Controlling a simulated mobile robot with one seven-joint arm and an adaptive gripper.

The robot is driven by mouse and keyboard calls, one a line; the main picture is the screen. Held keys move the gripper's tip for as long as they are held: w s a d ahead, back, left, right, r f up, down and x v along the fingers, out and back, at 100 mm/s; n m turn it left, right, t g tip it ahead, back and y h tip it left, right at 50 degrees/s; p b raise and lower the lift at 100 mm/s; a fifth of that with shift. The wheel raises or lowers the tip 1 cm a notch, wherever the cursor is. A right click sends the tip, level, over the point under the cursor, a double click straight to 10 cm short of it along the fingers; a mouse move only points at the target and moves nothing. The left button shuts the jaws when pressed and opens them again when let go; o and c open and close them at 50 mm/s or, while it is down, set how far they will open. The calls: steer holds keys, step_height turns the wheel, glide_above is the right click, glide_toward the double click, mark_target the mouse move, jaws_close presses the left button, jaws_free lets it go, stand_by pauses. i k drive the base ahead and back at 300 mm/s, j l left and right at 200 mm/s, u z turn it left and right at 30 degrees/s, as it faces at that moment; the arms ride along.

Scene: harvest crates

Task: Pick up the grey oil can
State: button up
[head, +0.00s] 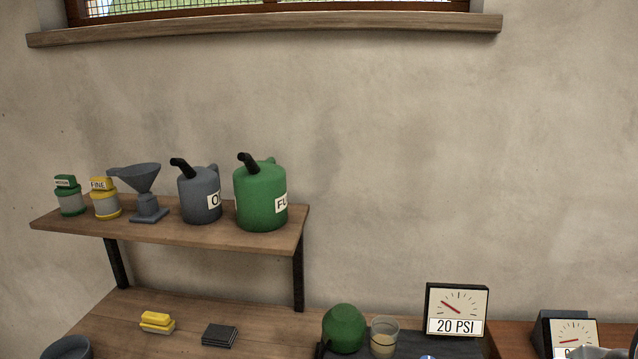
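The grey oil can (198,190) stands upright on the raised wooden shelf (175,240) at the left of the head view. It has a black spout pointing up and left, and a white label of which only the first letters show. A grey funnel on a stand (146,181) is to its left. A green can (260,195) with a label starting "FU" is close on its right.
Two small labelled jars, green (70,200) and yellow (104,203), stand at the shelf's left. Below lie a yellow block (157,319), a dark block (220,335), a green dome (344,328), a glass (384,337) and a gauge reading 20 PSI (457,308). The wall is behind.

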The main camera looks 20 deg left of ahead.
mark_target(198, 187)
steer(key=u, duration=1.7)
